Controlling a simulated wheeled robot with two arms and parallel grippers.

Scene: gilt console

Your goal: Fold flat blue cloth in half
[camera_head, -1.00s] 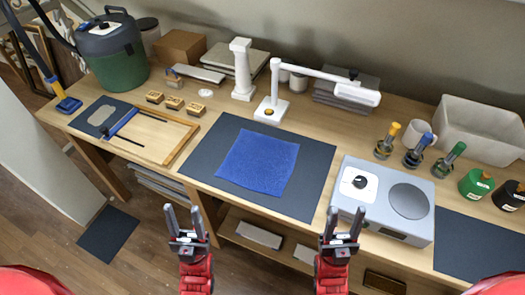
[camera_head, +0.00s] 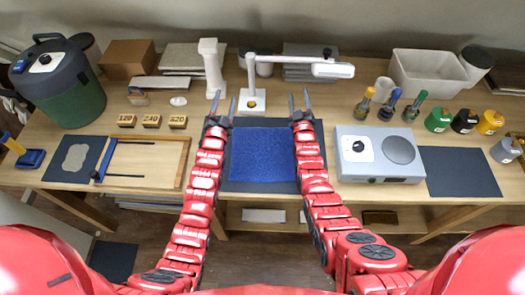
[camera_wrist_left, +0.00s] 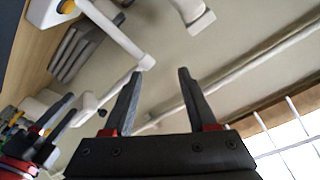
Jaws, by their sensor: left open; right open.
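The blue cloth (camera_head: 262,156) lies flat and unfolded on a dark mat (camera_head: 262,188) on the wooden table. My left gripper (camera_head: 219,106) is open and empty, just left of the cloth's far left corner and above the mat's far edge. My right gripper (camera_head: 298,101) is open and empty, beyond the cloth's far right corner. In the left wrist view, my left gripper's fingers (camera_wrist_left: 162,98) are apart with nothing between them.
A white lamp stand (camera_head: 253,100) stands just behind the mat. A white column (camera_head: 212,66) stands behind my left gripper. A grey scale-like device (camera_head: 378,154) is right of my right arm. A wooden frame (camera_head: 150,165) lies to the left.

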